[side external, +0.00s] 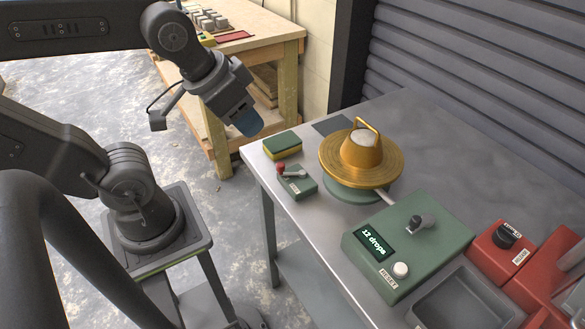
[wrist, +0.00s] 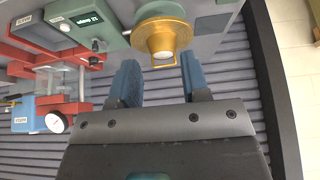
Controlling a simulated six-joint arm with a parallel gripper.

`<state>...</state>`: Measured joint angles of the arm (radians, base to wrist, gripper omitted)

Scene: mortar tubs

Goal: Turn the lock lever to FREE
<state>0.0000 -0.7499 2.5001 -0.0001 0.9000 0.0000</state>
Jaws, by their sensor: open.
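The likely lock lever (side external: 292,173), a small grey lever with a red ball knob, sits on a small green box (side external: 300,187) near the table's left edge. Its knob points left, and I can read no FREE mark. Behind it to the right is a round brass table (side external: 334,173) with a brass cone mould (side external: 361,153) on top. The mould also shows in the wrist view (wrist: 160,44). My gripper (side external: 245,122) is above and left of the lever, in the air and apart from it. In the wrist view my gripper (wrist: 160,82) has its blue fingers apart, with nothing between them.
A green and yellow sponge (side external: 282,145) lies just behind the lever box. A green control box (side external: 408,245) reads "12 drops" and has a dark knob and a white RESET button. A grey tray (side external: 428,307) and red equipment (side external: 500,250) stand at the right.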

